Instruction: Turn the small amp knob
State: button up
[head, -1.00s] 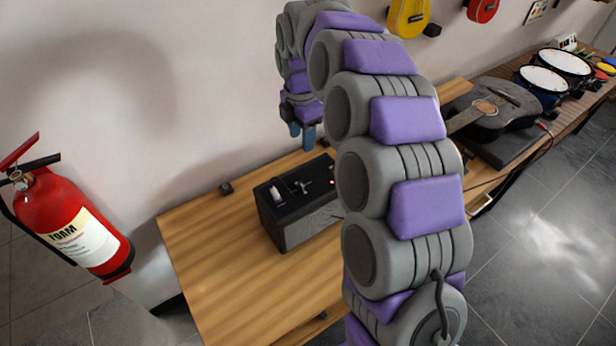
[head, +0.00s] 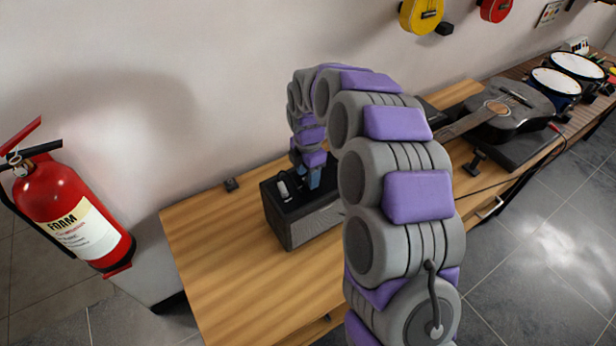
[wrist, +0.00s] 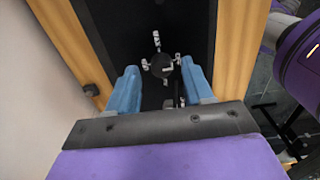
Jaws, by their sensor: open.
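The amp (head: 312,228) is a black box with a grey front, standing on the wooden table. In the wrist view its black top (wrist: 125,25) fills the middle. A small dark round knob (wrist: 161,66) with white marks around it sits on that top, between my two blue fingertips. My gripper (wrist: 160,74) is open, pointing down, with one finger on each side of the knob; I cannot tell whether either touches it. In the head view my gripper (head: 314,178) is low over the amp's top, and my gripper and arm hide the knob there.
A pale upright piece (head: 282,188) stands on the amp's top left of my gripper. A small black block (head: 231,184) lies near the wall. The table (head: 215,255) is bare left of the amp. A fire extinguisher (head: 70,215) stands at left; a dark guitar (head: 505,112) lies at right.

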jog(key=shift+a+f, duration=0.15)
jog(key=shift+f, duration=0.35)
jog(key=shift+d, duration=0.25)
jog(key=shift+c, duration=0.8)
grip_shut()
